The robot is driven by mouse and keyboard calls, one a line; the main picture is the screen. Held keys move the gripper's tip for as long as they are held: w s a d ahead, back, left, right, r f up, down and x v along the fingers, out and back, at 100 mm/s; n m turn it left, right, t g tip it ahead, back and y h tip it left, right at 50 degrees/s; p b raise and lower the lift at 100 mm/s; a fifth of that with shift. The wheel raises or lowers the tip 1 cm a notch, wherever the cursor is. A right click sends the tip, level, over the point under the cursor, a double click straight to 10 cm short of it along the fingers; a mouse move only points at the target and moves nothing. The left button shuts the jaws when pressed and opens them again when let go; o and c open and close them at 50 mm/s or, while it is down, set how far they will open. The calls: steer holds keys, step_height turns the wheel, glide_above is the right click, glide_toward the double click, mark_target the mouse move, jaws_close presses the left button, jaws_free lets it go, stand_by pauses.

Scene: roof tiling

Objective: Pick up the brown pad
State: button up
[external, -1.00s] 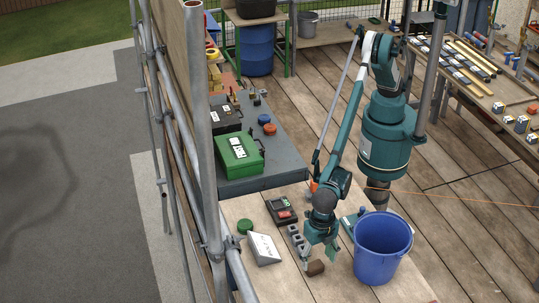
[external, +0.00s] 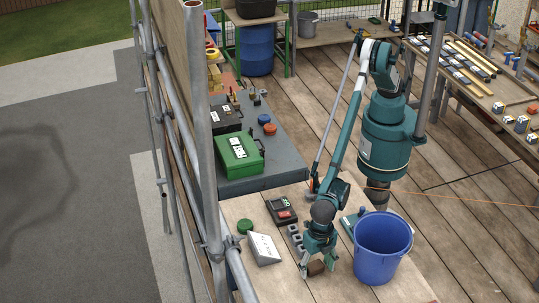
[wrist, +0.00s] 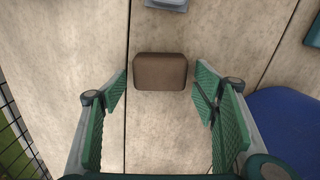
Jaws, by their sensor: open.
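My gripper (wrist: 160,88) is open, with one green finger to the left of the pad and one to the right. Gaps show between the pad and both fingers. In the external view my gripper (external: 317,268) is low over the board, its fingers around the pad. I cannot tell its exact height.
A blue bucket (external: 382,262) stands close to the right of my gripper. A grey wedge-shaped box (external: 263,250), a row of grey blocks (external: 295,240), a black and red device (external: 282,211) and a green round lid (external: 245,227) lie to the left. Bare board lies in front.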

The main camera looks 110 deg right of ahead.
mark_target(317, 267)
stand_by(0.4)
steer(key=c, duration=0.8)
steer(key=shift+c, duration=0.2)
steer(key=shift+r, duration=0.1)
steer(key=shift+r+p, duration=0.3)
steer(key=shift+r, duration=4.6)
